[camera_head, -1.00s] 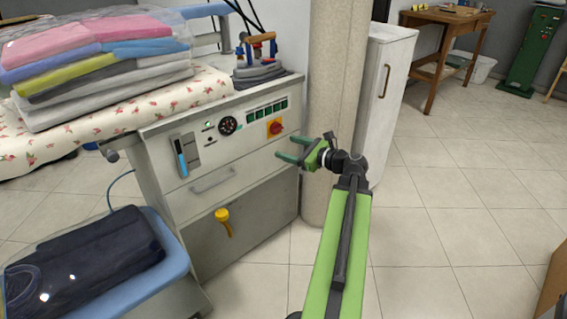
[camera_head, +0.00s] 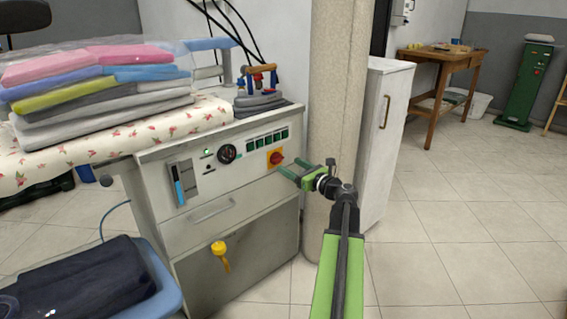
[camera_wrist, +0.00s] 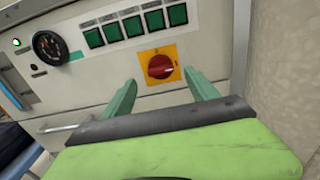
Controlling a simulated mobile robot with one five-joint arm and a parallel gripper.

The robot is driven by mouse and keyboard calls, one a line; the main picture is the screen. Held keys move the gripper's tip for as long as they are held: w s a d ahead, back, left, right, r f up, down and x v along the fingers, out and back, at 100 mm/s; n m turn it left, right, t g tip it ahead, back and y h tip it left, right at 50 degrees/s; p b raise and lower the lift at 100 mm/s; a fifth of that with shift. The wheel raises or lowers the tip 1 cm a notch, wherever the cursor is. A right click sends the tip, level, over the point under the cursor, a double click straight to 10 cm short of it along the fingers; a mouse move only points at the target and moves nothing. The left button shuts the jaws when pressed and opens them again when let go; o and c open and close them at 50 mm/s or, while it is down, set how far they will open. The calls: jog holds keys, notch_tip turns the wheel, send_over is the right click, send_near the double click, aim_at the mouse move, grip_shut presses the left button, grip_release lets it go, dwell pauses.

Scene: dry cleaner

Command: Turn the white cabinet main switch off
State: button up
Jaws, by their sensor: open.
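The white cabinet (camera_head: 235,179) stands left of the pillar. Its main switch (camera_head: 276,158) is a red rotary knob on a yellow square plate at the right of the front panel. In the wrist view the switch (camera_wrist: 160,67) sits ahead of and between my two green fingertips, its red handle lying roughly level. My gripper (camera_head: 289,176) is open and empty, just in front of the panel and slightly below the knob. The wrist view shows the open fingers (camera_wrist: 162,92) apart on either side. I cannot tell whether a fingertip touches the panel.
Green buttons (camera_wrist: 135,26), a round gauge (camera_head: 227,153) and a lit green lamp (camera_head: 207,152) are on the panel. A pillar (camera_head: 337,90) stands close at the right. An iron (camera_head: 259,88) rests on top. A yellow handle (camera_head: 220,254) hangs below.

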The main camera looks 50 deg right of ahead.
aim_at(280, 160)
jog(key=w, duration=0.5)
jog(key=shift+d, duration=0.2)
jog(key=c, duration=1.4)
